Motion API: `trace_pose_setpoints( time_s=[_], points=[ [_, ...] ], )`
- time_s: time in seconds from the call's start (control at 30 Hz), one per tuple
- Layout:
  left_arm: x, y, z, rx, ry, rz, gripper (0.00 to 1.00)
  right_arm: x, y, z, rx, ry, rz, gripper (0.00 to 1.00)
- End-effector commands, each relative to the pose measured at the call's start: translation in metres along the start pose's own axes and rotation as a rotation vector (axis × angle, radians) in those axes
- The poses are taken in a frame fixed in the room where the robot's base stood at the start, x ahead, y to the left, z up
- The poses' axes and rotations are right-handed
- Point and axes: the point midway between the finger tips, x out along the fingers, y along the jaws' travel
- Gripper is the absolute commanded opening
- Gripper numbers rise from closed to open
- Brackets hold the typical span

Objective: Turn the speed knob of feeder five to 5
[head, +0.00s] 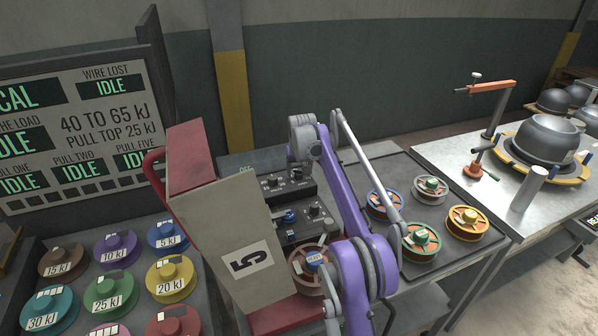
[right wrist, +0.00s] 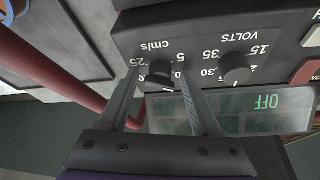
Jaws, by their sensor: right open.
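Feeder five (head: 248,258) is a tilted beige and red housing with a large 5, in the middle of the head view. Its dark control panel (head: 311,211) is just behind and right of it. In the right wrist view the speed knob (right wrist: 157,75) is dark and round, under a cm/s label with 25 and 5 beside it, upside down. A short white mark shows at its lower right edge. My right gripper (right wrist: 158,82) is open, one finger on each side of the knob; contact cannot be told. It is small in the head view (head: 298,162). My left gripper is out of view.
The VOLTS knob (right wrist: 235,68) is close beside the right-hand finger. A green display (right wrist: 240,112) reads OFF. Several coloured spools (head: 464,222) lie on a dark tray at right. Labelled weights (head: 110,291) stand at left. A red bar (right wrist: 50,72) runs near the panel.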

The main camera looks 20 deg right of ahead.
Motion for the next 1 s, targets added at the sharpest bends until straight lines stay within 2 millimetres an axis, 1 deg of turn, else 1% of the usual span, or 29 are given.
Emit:
trace_pose_setpoints(
  time_s=[0.1,0.47,0.73,0.87,1.0],
  points=[
    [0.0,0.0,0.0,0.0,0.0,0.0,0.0,-0.0002,0.0,0.0,0.0,0.0,0.0,0.66],
    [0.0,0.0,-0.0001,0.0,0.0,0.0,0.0,-0.0005,-0.0001,0.0,0.0,0.0,0.0,0.01],
    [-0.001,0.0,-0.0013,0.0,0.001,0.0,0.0,-0.0012,0.0004,-0.0003,-0.014,0.0,-0.006,0.0],
    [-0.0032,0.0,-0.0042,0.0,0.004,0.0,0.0,-0.0017,0.0012,-0.0009,-0.053,0.001,-0.022,0.0],
    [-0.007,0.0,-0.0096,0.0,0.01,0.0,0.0,-0.0024,0.0017,-0.0018,-0.127,0.001,-0.054,0.0]
  ],
)
